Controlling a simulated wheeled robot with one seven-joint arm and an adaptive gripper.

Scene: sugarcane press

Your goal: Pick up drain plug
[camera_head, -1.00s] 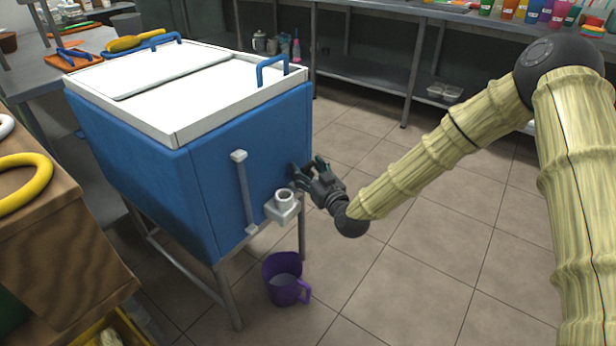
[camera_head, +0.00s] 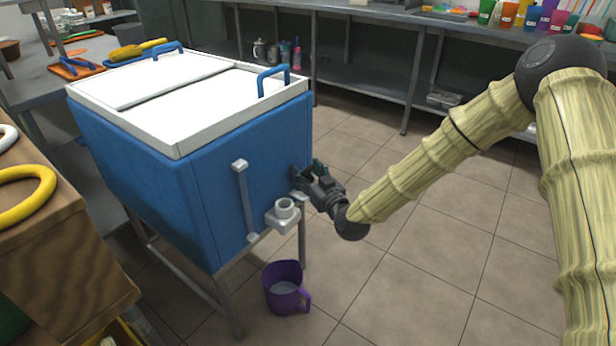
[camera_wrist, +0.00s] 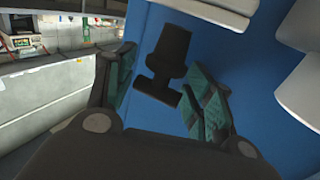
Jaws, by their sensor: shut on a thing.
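The drain plug (camera_wrist: 170,52) is a dark, stepped piece with a short crossbar, set against the blue cooler wall in the wrist view. My gripper (camera_wrist: 163,85) has its teal-padded fingers on both sides of the plug and is shut on it. In the head view my gripper (camera_head: 303,176) is at the cooler's right side, low on the wall, and mostly hides the plug. The blue cooler (camera_head: 150,150) with a white lid stands on a metal frame.
A grey spout (camera_head: 284,215) and a vertical grey tube (camera_head: 244,200) are on the cooler front, just left of my gripper. A purple mug (camera_head: 284,290) stands on the floor below. Steel shelving (camera_head: 360,75) lines the back. Tiled floor at right is clear.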

